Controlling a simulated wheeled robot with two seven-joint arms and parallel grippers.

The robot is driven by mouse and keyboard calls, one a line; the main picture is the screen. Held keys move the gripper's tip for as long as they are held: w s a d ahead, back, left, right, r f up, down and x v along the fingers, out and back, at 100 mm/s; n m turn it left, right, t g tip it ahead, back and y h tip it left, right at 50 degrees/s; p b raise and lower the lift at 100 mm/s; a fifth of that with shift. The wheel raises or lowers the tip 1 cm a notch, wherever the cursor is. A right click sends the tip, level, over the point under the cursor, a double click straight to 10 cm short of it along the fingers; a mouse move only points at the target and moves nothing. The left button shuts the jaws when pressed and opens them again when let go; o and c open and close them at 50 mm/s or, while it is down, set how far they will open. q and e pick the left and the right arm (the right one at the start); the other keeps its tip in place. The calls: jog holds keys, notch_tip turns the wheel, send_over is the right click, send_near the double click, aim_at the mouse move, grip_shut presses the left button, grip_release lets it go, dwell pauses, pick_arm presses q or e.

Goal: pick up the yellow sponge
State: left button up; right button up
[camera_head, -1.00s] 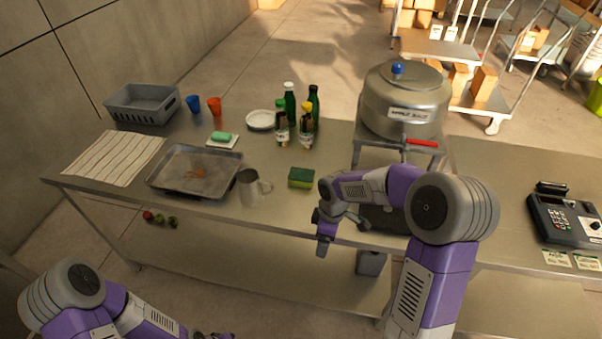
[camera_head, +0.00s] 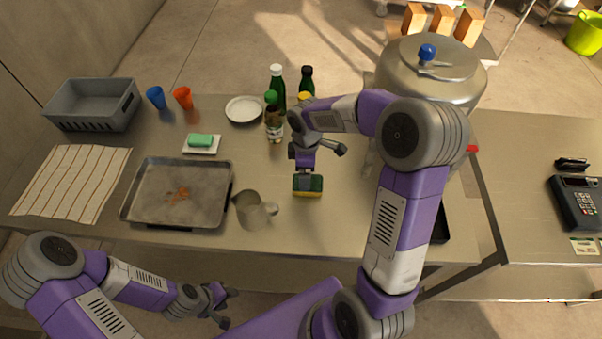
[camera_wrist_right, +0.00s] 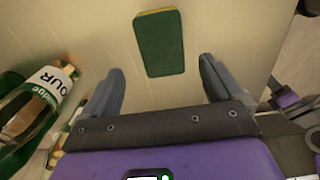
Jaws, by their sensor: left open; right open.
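The sponge (camera_head: 308,188) lies on the steel table, dark green on top with a yellow layer below. In the right wrist view the sponge (camera_wrist_right: 160,44) shows its green face and a thin yellow edge, ahead of and between my fingers. My right gripper (camera_head: 306,173) is over the sponge, pointing down; its open fingers (camera_wrist_right: 161,70) have nothing between them, and the sponge lies beyond their tips. In the head view it partly hides the sponge's far side. My left gripper (camera_head: 228,307) is open and empty, in front of the table's near edge.
A metal pitcher (camera_head: 252,211) stands just left of the sponge, with a tray (camera_head: 155,205) beyond it. Bottles (camera_head: 277,88) stand behind my right gripper and show at left in the wrist view. A large pot (camera_head: 450,75) is at the back right.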

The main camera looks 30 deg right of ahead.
jog(key=f, duration=0.2)
jog(key=f+b, duration=0.1)
jog(key=f, duration=0.4)
jog(key=shift+s, duration=0.25)
jog(key=c, duration=1)
